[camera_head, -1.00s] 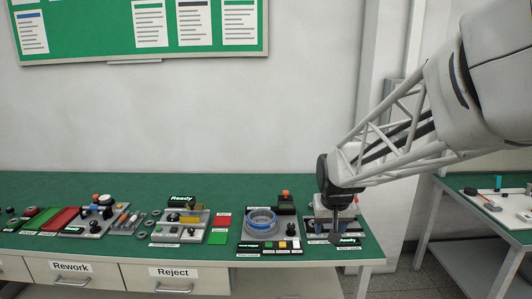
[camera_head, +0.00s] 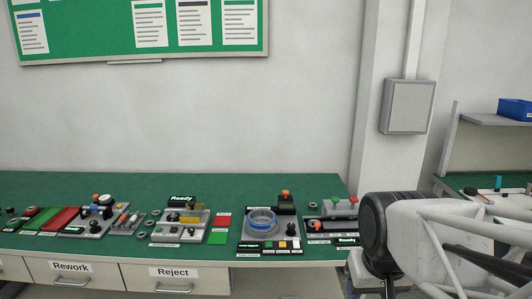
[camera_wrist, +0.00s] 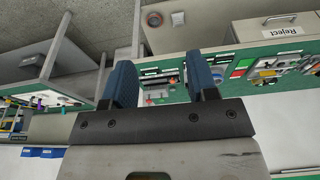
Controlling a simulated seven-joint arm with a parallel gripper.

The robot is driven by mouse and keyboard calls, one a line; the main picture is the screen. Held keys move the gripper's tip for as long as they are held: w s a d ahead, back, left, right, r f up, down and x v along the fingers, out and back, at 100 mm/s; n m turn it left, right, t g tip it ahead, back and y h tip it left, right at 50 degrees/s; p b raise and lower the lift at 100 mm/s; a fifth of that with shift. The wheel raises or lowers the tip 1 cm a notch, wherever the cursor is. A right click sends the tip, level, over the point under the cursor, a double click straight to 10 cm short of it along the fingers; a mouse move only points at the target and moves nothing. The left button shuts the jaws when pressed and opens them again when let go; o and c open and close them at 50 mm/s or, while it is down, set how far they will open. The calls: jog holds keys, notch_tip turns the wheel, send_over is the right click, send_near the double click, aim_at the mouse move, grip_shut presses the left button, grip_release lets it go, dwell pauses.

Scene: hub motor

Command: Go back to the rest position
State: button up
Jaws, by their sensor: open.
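My gripper (camera_wrist: 160,78) shows in the wrist view with its two blue fingers spread apart. Nothing is between them; the workbench shows beyond the gap. In the head view my arm is at the lower right, off the right end of the green workbench (camera_head: 100,182) and clear of its stations. The fingers are mostly cut off by the lower edge there.
A station with a blue-rimmed ring (camera_head: 262,217) and one marked Ready (camera_head: 181,198) stand further left. A grey wall box (camera_head: 408,106) hangs behind my arm. A second table with a blue bin (camera_head: 515,108) on its shelf is at the right.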

jog(key=shift+s+d+f, duration=0.1)
jog(key=shift+s+f, duration=0.1)
jog(key=shift+s, duration=0.9)
jog(key=shift+s+f, duration=0.15)
jog(key=shift+s, duration=0.95)
